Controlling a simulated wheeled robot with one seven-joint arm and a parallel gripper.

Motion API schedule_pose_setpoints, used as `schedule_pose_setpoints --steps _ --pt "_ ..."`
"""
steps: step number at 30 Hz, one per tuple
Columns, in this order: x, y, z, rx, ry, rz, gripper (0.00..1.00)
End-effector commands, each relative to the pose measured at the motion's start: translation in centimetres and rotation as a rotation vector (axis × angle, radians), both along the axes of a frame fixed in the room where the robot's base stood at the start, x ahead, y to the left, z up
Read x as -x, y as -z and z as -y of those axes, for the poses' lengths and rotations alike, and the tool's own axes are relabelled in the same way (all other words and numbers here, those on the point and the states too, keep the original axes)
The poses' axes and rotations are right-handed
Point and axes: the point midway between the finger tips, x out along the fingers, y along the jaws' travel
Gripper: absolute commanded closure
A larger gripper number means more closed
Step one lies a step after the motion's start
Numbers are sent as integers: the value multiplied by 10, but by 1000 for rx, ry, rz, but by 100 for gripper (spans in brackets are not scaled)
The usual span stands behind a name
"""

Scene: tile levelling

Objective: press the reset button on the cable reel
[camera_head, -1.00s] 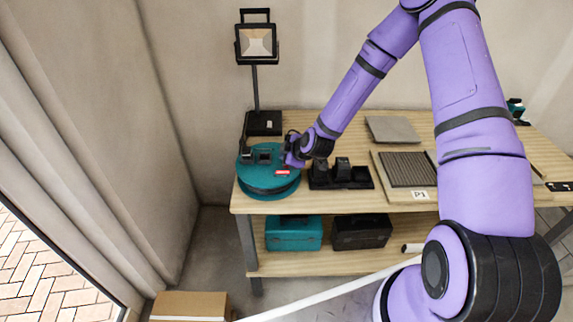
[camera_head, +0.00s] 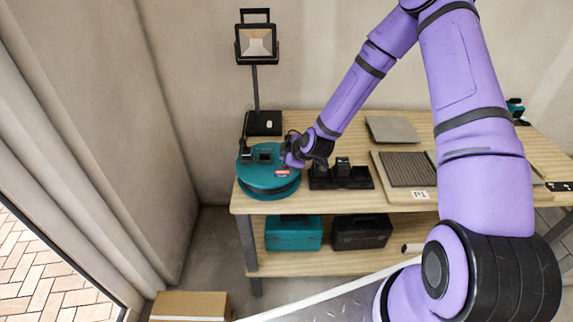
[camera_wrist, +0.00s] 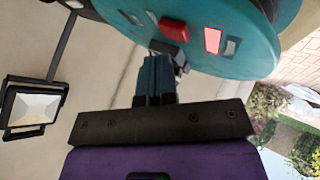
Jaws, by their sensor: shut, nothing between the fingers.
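The cable reel (camera_head: 262,191) is a teal drum at the left end of the workbench. In the wrist view its teal face (camera_wrist: 255,45) fills the top. A raised red button (camera_wrist: 174,29) sits on that face, beside a glowing red window (camera_wrist: 213,40). The red glow (camera_head: 282,172) also shows in the head view. My gripper (camera_wrist: 160,60) is shut and empty, its fingertips close to the reel face just below the red button in the picture. I cannot tell whether the tips touch the face. In the head view my gripper (camera_head: 288,158) is over the reel's right side.
A work lamp (camera_head: 256,45) stands behind the reel. A black tray (camera_head: 340,178) is right of it, and a ribbed tile board (camera_head: 408,170) lies farther right. Teal and black cases (camera_head: 293,233) sit on the lower shelf. A cardboard box (camera_head: 190,305) is on the floor.

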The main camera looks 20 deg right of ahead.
Motion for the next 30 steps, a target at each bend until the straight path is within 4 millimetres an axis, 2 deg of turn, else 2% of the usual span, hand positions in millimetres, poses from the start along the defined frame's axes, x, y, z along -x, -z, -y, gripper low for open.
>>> schedule_pose_setpoints --steps 7,30 --pt "0 7 0 1 -1 0 100" --pt "0 11 0 0 0 0 100"
